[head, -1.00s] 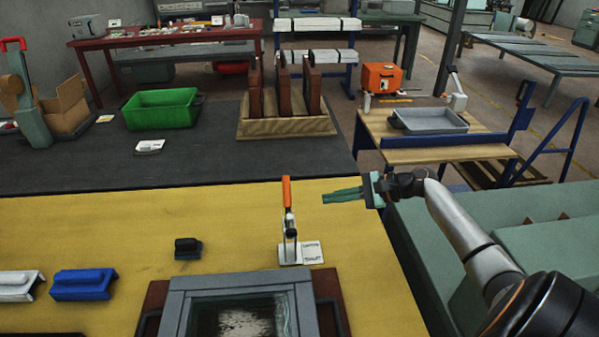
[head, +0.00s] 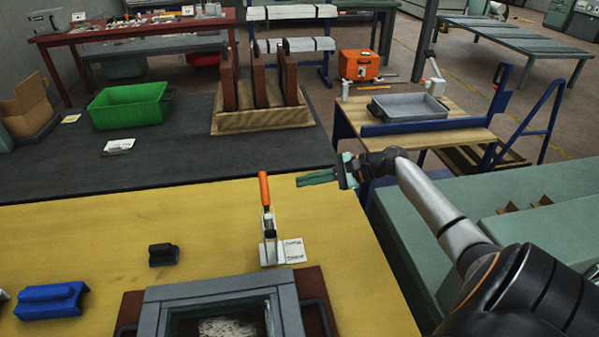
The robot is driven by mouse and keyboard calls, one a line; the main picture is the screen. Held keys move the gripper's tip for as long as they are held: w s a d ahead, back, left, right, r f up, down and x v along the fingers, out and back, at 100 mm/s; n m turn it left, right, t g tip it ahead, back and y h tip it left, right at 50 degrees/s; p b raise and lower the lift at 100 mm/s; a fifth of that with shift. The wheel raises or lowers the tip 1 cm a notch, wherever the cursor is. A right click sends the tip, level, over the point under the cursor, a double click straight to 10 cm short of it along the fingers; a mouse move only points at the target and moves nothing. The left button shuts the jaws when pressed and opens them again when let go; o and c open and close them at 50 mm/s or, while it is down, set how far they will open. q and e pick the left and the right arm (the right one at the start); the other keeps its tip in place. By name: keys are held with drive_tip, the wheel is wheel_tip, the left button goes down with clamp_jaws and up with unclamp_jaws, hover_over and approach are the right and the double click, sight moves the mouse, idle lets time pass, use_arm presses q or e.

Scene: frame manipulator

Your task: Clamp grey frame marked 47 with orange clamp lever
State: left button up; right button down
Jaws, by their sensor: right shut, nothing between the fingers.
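The grey frame (head: 215,291) lies at the bottom middle of the yellow table, on a brown base with dark handles. Its lower part is cut off by the picture edge, and I cannot read a number on it. The orange clamp lever (head: 264,189) stands upright on its metal clamp (head: 269,245), just behind the frame's far edge. My right gripper (head: 301,181) is shut and empty, with its green fingers pointing left. In the picture it is a little right of the lever's top and apart from it. My left gripper is out of view.
A small black block (head: 163,254) and a blue block (head: 50,301) sit on the yellow table (head: 110,222) left of the frame. A white label plate (head: 294,250) lies beside the clamp. Behind are a green bin (head: 130,106) and a wooden rack (head: 262,119) of brown panels.

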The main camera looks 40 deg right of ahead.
sight(265, 195)
drive_tip(key=b+x, duration=0.5)
drive_tip(key=x, duration=0.3)
drive_tip(key=a+r+p, duration=0.1)
drive_tip(key=s+a+r+p, duration=0.1)
drive_tip(key=r+p, duration=0.1)
drive_tip(key=shift+s, duration=0.15)
